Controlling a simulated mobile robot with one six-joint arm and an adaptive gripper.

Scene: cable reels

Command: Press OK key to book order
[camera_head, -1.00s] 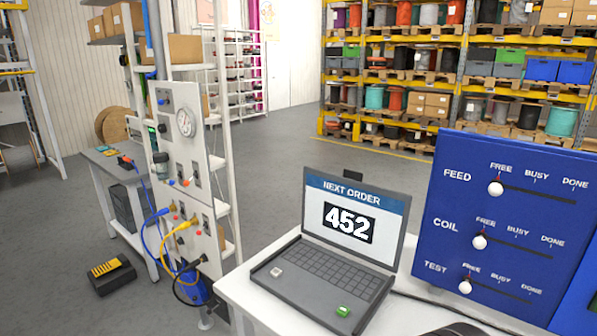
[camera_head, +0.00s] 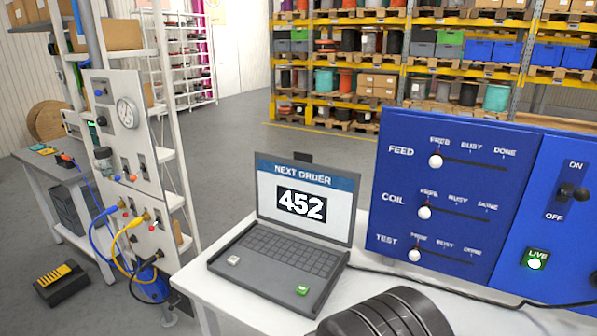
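The laptop (camera_head: 285,250) stands open on the white table. Its screen (camera_head: 303,203) reads "NEXT ORDER" and "452". A green key (camera_head: 303,290) sits at the front right of its keyboard deck; its marking is too small to read. A pale key (camera_head: 233,261) sits at the left of the deck. No gripper fingers show in this view, so I cannot see how my gripper stands relative to the keys.
A dark ribbed rounded shape (camera_head: 385,314) fills the bottom edge in front of the laptop; I cannot tell what it is. A blue panel (camera_head: 395,170) with FEED, COIL and TEST sliders at FREE stands right. A gauge panel (camera_head: 125,165) with cables stands left.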

